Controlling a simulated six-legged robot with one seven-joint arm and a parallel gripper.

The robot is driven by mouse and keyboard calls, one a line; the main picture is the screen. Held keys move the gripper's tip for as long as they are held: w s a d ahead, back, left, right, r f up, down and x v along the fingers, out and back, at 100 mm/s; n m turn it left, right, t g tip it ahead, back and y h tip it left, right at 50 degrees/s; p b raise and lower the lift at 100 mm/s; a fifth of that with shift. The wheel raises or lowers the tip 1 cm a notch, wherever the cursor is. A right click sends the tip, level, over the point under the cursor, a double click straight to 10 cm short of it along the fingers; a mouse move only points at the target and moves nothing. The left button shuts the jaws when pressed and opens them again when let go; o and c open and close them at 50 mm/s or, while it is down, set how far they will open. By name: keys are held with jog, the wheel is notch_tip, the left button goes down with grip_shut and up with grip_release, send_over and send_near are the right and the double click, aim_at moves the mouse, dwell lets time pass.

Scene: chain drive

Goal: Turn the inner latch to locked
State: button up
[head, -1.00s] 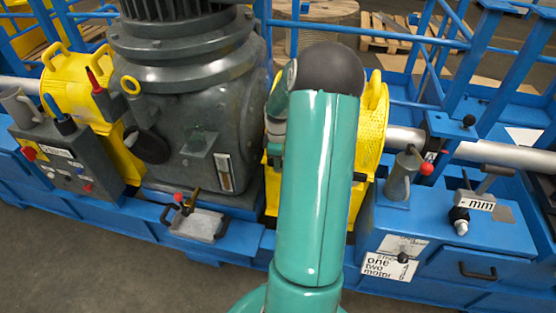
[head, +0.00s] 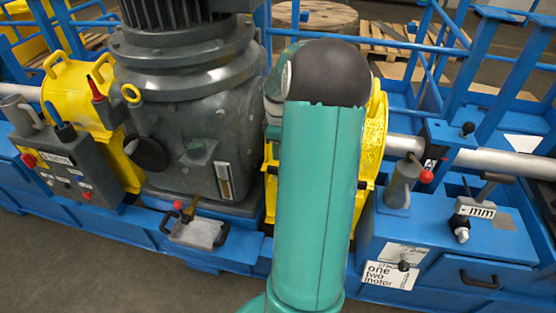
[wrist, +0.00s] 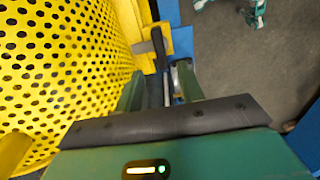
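In the wrist view, a dark latch handle (wrist: 158,46) stands beside a yellow bracket at the edge of the perforated yellow guard (wrist: 50,65). I cannot tell for certain that it is the inner latch, nor whether it is locked. My gripper (wrist: 160,88) is open, with its two green fingers apart. The handle's lower part and a thin grey rod lie in line with the gap between them; contact cannot be made out. In the head view, my green arm hides the gripper and the latch, and the yellow guard (head: 374,135) shows behind it.
The large grey motor (head: 200,130) stands left of my arm. A grey control box (head: 70,165) stands far left. Floor is clear at front left.

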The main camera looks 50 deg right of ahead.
jog(key=shift+r, duration=2.15)
jog(key=w+a+r+m+t+h, duration=0.1)
jog(key=a+r, duration=0.5)
jog(key=a, duration=0.6)
jog(key=w+a+r+m+t+h, duration=0.15)
jog(key=a+r, duration=0.45)
jog(key=a, duration=0.6)
jog(key=s+a+m+t+y, duration=0.1)
jog(key=s+a, duration=0.4)
jog(key=a, duration=0.4)
jog(key=s+a+r+m+t+y, duration=0.1)
jog(key=s+a+t, duration=0.1)
jog(key=s+a, duration=0.3)
jog(key=a, duration=0.3)
jog(key=shift+a+r, duration=0.25)
jog(key=shift+a, duration=0.15)
